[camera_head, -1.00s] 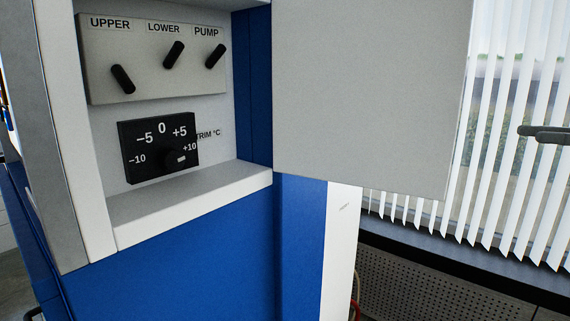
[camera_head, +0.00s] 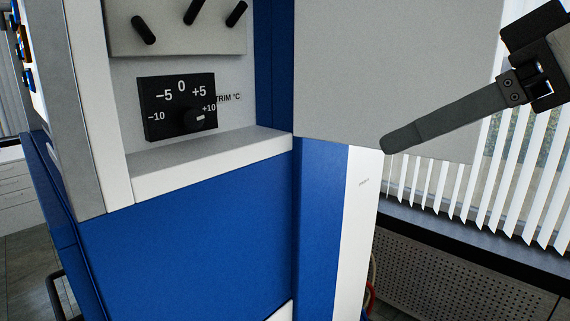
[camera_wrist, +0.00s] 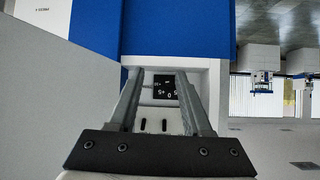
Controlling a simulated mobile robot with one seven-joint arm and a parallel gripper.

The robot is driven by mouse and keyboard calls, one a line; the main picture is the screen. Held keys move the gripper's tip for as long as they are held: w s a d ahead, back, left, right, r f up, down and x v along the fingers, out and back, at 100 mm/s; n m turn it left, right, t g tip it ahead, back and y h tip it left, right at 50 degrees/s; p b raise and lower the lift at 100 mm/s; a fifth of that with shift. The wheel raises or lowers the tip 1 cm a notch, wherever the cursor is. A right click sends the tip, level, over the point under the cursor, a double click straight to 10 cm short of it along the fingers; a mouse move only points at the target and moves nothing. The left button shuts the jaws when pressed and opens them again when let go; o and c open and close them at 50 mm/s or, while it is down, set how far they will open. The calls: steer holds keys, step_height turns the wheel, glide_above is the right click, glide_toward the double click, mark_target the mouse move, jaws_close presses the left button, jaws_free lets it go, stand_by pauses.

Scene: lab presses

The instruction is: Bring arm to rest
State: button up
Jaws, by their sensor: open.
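My gripper (camera_head: 393,144) reaches in from the right edge of the head view, in front of the grey door panel. In the wrist view my gripper (camera_wrist: 158,74) has its two fingers apart with nothing between them. The trim dial (camera_wrist: 164,87) shows beyond the fingers there, upside down. In the head view the black trim dial (camera_head: 176,107) sits in the cabinet recess, its knob (camera_head: 198,119) at lower right near +10. The fingers appear clear of the dial and the switches.
The switch plate (camera_head: 178,27) with several black levers is cut off at the top. A grey door panel (camera_head: 385,70) stands out at the recess's right. The white ledge (camera_head: 210,165) and blue cabinet front (camera_head: 190,235) lie below. Window blinds (camera_head: 440,185) are at right.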

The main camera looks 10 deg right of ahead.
steer(key=w+a+f+m+g+h, duration=0.1)
steer(key=f+m+h, duration=0.1)
steer(key=f, duration=0.8)
steer(key=w+a+f+m+g+h+b, duration=0.1)
steer(key=f+m+h, duration=0.1)
steer(key=f, duration=0.8)
steer(key=w+a+f+m+g+h+b, duration=0.1)
steer(key=f+m+h, duration=0.1)
steer(key=f, duration=0.9)
steer(key=shift+a+g, duration=0.4)
steer(key=shift+s, duration=0.15)
